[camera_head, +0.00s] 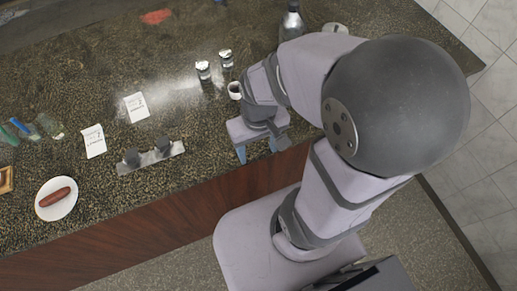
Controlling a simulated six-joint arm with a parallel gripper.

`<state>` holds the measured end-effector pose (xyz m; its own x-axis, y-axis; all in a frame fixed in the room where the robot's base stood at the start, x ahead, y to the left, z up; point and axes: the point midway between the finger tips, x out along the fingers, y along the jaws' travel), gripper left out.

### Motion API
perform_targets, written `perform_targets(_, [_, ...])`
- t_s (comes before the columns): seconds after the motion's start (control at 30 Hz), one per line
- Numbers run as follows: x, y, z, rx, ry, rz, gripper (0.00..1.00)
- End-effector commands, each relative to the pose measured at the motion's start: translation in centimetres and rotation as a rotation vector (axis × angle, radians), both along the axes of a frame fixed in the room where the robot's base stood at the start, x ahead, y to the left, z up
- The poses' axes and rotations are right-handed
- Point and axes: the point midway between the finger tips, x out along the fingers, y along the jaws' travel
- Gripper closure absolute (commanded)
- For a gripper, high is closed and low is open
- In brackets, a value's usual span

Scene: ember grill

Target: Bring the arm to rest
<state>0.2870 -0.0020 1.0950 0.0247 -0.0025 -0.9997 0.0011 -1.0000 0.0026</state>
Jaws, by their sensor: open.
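My arm reaches from its base at the lower right up over the counter's front edge and folds down. My gripper (257,151) hangs at the front edge of the counter, fingers pointing down and apart, with nothing seen between them. A small white cup (235,90) stands just behind the gripper, partly beside the wrist. The wrist and forearm hide part of the counter behind them.
The speckled counter (190,135) holds a plate (70,209) with a sausage (54,197), a metal strip with two dark knobs (150,157), two white cards (136,107), two small jars (203,70) and a dark bottle (292,22). The counter between strip and gripper is clear.

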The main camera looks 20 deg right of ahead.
Motion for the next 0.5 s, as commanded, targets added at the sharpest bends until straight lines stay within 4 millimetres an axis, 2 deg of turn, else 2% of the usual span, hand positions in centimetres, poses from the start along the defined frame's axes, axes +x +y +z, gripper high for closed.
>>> perform_targets(0.13, [-0.75,0.22,0.42,0.002,0.023,0.006,0.42])
perform_targets(0.43, [-0.79,0.21,0.41,0.002,0.025,0.006,0.42])
perform_targets(0.5, [-0.8,0.21,-0.2,0.002,0.025,0.005,0.42])
